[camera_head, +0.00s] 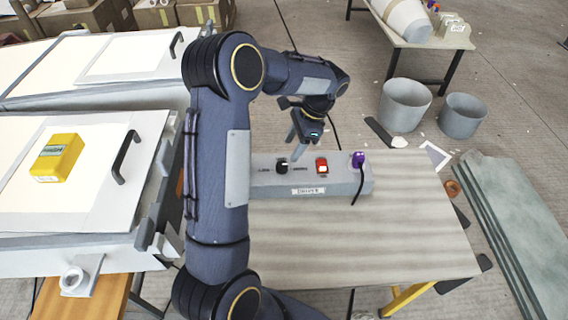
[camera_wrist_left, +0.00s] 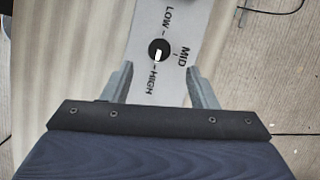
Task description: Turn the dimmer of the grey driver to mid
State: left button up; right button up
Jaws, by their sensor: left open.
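The grey driver (camera_head: 340,184) is a long box on the table, and its top fills the middle of the left wrist view (camera_wrist_left: 192,22). Its dimmer (camera_head: 281,167) is a black round knob; it also shows in the left wrist view (camera_wrist_left: 158,49) with a white pointer line. LOW, MID and HIGH are printed around it. The pointer appears turned to the HIGH side, not at MID. My left gripper (camera_head: 297,150) is open and empty above the driver. In the left wrist view its fingers (camera_wrist_left: 158,70) stand apart, short of the knob in the picture. My right gripper is not in view.
A red switch (camera_head: 322,167) and a purple plug (camera_head: 358,160) with a black cable sit on the driver. The striped table (camera_head: 400,235) is clear in front. A yellow box (camera_head: 57,157) lies on a white mould panel at left. Grey buckets (camera_head: 404,106) stand on the floor behind.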

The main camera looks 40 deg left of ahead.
aim_at(282, 164)
pick_arm(q)
jog(key=x, duration=0.7)
jog(key=shift+f, duration=0.1)
jog(key=shift+c, duration=0.2)
jog(key=c, duration=0.9)
